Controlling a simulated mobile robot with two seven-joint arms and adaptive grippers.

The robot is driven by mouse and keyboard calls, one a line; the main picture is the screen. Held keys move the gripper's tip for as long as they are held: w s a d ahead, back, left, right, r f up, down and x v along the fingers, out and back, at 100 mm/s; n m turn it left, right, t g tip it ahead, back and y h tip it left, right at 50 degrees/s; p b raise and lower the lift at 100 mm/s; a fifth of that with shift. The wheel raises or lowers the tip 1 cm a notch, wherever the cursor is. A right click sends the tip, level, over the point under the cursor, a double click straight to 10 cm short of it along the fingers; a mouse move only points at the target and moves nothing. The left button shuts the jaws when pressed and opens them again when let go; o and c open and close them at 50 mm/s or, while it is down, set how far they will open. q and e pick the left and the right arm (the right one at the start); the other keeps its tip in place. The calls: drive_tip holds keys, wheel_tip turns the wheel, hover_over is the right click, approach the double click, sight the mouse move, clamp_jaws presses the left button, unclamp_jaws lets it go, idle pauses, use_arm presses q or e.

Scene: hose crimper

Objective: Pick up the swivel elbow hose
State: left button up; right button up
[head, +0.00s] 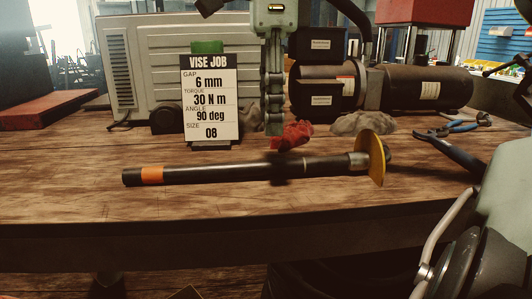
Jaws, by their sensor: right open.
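The hose (220,172) stretches across the front of the wooden bench. It is a long dark tube with an orange band near its left end. At its right end are a grey collar and a round yellow disc (372,158), with a small dark fitting partly hidden behind the disc. My left gripper is not in view.
A sign (210,98) reading "VISE JOB" stands behind the hose. Pliers (450,150) lie right. The bench's front left is clear.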

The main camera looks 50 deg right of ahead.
sight(268, 161)
drive_tip(key=shift+w+d, duration=0.15)
drive_tip(key=shift+f, duration=0.35)
drive_tip(key=f, duration=0.7)
drive_tip(key=shift+a, duration=0.25)
drive_tip(key=shift+c, duration=0.2)
clamp_jaws()
drive_tip(key=shift+w, duration=0.1)
